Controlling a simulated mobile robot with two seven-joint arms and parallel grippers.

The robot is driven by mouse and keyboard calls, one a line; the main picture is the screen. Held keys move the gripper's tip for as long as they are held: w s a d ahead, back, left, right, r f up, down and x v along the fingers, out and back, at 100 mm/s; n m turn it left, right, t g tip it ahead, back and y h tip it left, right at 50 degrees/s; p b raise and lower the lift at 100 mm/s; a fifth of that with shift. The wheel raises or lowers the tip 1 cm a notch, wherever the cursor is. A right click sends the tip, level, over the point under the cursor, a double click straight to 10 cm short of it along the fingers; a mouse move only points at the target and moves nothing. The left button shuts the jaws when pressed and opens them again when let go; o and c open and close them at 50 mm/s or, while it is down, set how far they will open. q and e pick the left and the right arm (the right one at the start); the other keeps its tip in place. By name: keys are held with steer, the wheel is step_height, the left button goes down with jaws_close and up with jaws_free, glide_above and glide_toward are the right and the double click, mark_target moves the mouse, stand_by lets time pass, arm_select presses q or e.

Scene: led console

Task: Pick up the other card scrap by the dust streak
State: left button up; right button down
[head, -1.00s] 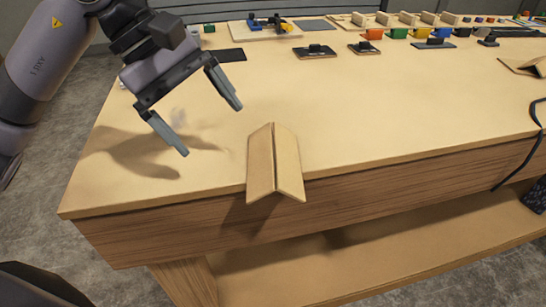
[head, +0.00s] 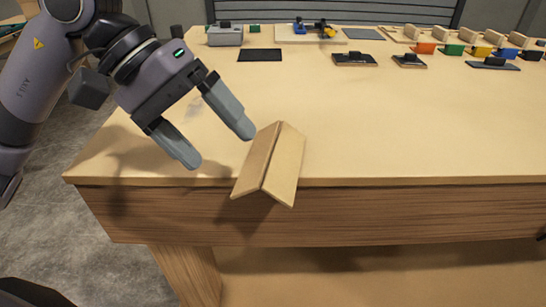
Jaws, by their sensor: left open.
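A folded tan card scrap (head: 272,165) stands like a small tent at the table's front edge, its near end jutting over the edge. My left gripper (head: 218,148) is open and empty, its two grey fingers pointing down and toward the front. Its right fingertip is just left of the card scrap in the picture; I cannot tell whether they touch. A faint grey smudge, perhaps the dust streak (head: 196,106), shows on the table between the fingers, partly hidden by the gripper. My right gripper is not in view.
The wooden table (head: 400,130) is clear around the scrap's right side. At the back stand a grey box (head: 225,36), a black pad (head: 260,55), dark plates with knobs (head: 354,59) and several coloured blocks (head: 453,50).

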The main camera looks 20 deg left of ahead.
mark_target(248, 183)
arm_select(q)
steer(key=x, duration=0.7)
steer(key=shift+s+a+f+p, duration=0.1)
steer(key=shift+a+p, duration=0.1)
steer(key=shift+p, duration=0.1)
steer(key=c, duration=1.1)
